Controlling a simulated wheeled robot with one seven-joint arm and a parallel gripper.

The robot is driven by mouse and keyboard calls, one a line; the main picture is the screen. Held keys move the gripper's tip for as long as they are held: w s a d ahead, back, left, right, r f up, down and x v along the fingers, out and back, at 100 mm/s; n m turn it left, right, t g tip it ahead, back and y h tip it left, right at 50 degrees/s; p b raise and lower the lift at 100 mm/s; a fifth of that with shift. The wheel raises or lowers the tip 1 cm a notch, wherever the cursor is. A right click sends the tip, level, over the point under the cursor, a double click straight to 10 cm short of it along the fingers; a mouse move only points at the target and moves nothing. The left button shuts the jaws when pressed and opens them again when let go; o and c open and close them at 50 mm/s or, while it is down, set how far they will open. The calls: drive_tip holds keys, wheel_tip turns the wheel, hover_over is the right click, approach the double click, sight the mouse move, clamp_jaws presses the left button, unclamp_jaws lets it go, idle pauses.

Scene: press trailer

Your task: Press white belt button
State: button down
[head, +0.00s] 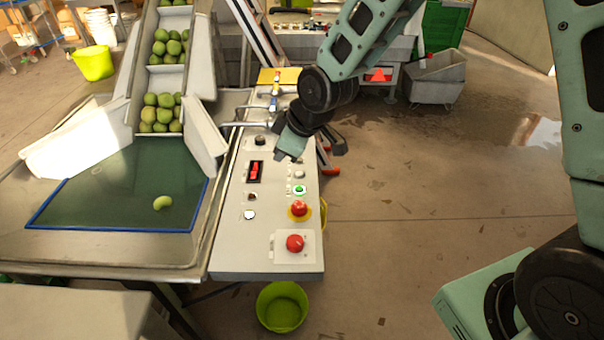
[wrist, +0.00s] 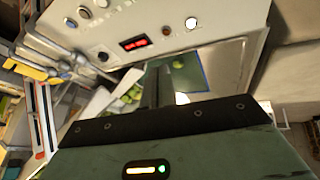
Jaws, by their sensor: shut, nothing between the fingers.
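The control panel (head: 228,240) has two white buttons, and I cannot read labels telling which is for the belt. One white button (head: 249,214) is at the panel's left side, below a small dark reddish button; it shows bright in the wrist view (wrist: 191,23). The other, a paler round button (head: 299,174), is in the right column above the green button (head: 299,190). My gripper (head: 289,153) is above the far part of the panel, apart from both white buttons. In the wrist view its dark fingers (wrist: 157,80) are together and hold nothing.
A conveyor with green fruit (head: 163,112) is left. Open floor lies right.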

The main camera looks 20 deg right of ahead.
sight(299, 174)
drive_tip(key=w+d+f+n+t, duration=0.1)
drive_tip(key=w+d+f, duration=0.2)
drive_tip(key=w+d, duration=0.1)
drive_tip(key=w+d+f+n+t, duration=0.1)
drive_tip(key=w+d+f+t, duration=0.1)
drive_tip(key=w, duration=0.5)
drive_tip(key=shift+w+d+f, duration=0.3)
drive_tip(key=shift+d+f, duration=0.45)
drive_tip(key=shift+d, duration=0.45)
drive_tip(key=shift+f, duration=0.1)
drive_tip(key=shift+f+b, duration=2.6)
drive_tip(key=shift+f, duration=1.7)
drive_tip(key=shift+f, duration=0.1)
drive_tip(key=shift+f+b, duration=0.3)
drive_tip(key=shift+b, duration=0.1)
